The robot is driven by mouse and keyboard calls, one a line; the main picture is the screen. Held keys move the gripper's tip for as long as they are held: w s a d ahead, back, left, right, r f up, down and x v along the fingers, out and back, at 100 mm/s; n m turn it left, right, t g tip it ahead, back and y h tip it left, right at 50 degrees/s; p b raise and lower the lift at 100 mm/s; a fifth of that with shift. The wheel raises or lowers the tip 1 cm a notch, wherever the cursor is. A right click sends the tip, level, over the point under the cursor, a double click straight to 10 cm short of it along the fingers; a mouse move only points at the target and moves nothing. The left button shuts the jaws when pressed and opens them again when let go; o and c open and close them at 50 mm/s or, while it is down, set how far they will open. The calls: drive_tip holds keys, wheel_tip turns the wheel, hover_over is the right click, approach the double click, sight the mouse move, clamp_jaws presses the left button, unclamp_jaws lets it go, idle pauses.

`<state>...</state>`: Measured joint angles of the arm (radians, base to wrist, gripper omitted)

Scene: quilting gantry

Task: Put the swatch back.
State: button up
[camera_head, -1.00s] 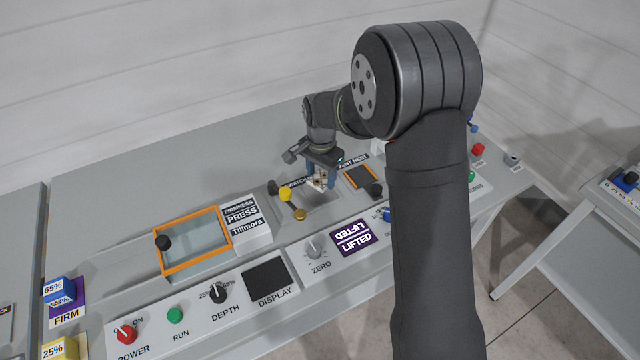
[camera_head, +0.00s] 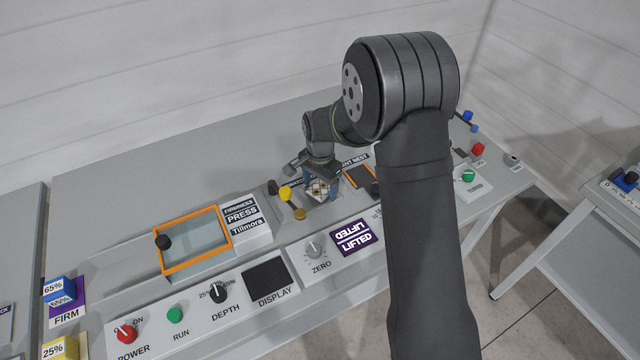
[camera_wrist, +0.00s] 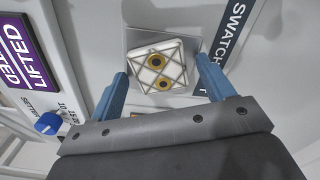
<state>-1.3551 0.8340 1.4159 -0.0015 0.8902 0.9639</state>
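The swatch (camera_wrist: 161,66) is a white quilted square with dark crossing lines and two yellow rings. It lies on a grey metal plate (camera_wrist: 196,36) beside the SWATCH label (camera_wrist: 232,30) in the wrist view, and shows small in the head view (camera_head: 319,189). My gripper (camera_head: 321,194) is over it, with blue fingers standing apart. In the wrist view one finger is left of the swatch and one right, with gaps on both sides. I cannot tell how far the fingertips are above the plate.
A purple LIFTED sign (camera_head: 352,237) lies in front. An orange-framed square (camera_head: 361,176) is at the right. The press with an orange frame (camera_head: 193,242) stands left.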

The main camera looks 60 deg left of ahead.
sight(320, 189)
wheel_tip(320, 189, up, 12)
drive_tip(key=shift+r, duration=0.15)
idle(0.5)
wheel_tip(320, 189, down, 12)
drive_tip(key=shift+f, duration=0.1)
drive_tip(key=shift+a+r, duration=0.1)
drive_tip(key=shift+r, duration=1.9)
